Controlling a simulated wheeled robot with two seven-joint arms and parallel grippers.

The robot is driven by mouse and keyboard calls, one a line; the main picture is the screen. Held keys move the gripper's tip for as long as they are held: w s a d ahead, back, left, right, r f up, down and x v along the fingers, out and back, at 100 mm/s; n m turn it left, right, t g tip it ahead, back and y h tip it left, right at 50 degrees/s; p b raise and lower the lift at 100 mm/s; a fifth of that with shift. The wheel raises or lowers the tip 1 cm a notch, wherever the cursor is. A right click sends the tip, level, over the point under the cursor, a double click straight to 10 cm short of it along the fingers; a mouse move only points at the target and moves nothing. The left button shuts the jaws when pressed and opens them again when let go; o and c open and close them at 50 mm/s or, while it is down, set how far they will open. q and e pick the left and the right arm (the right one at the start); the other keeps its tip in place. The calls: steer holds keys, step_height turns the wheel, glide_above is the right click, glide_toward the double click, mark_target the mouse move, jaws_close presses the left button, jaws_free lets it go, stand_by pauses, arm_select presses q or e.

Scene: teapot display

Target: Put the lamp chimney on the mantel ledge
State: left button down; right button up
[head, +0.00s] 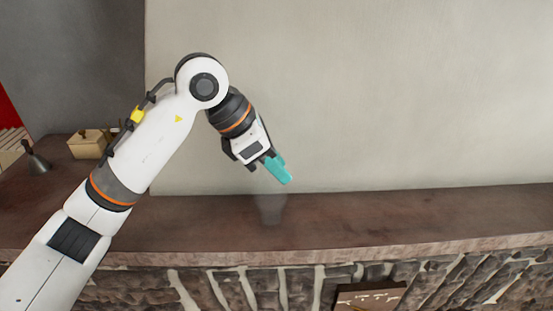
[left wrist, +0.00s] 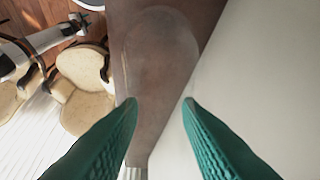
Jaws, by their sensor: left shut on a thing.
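The lamp chimney (head: 271,208) is a faint, clear glass shape, hard to make out, just below my left fingertips in the head view. In the left wrist view the glass (left wrist: 160,45) shows as a pale rounded outline beyond the fingers. My left gripper (head: 280,171) has teal fingers and is shut on the chimney, above the mantel ledge (head: 400,215). The ledge is a long brown slab against the wall. The chimney looks roughly upright over it; I cannot tell whether its base touches. My right gripper is not in view.
A small wooden box (head: 87,146) and a dark bell-shaped object (head: 37,162) stand at the ledge's left end. The pale wall (head: 400,90) rises behind. The ledge right of the chimney is clear. Cream-cushioned seats (left wrist: 88,105) show below in the left wrist view.

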arm_select(q)
steer(key=shift+f, duration=0.4)
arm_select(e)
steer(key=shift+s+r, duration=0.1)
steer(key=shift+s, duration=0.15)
arm_select(q)
steer(key=shift+w, duration=0.1)
steer(key=shift+f, duration=0.15)
steer(key=c, duration=1)
jaws_free()
steer(key=shift+c, duration=0.2)
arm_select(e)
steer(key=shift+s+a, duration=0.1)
arm_select(q)
steer(key=shift+r, duration=0.3)
steer(key=b+v, duration=0.3)
steer(key=v, duration=0.9)
steer(key=shift+b, duration=0.3)
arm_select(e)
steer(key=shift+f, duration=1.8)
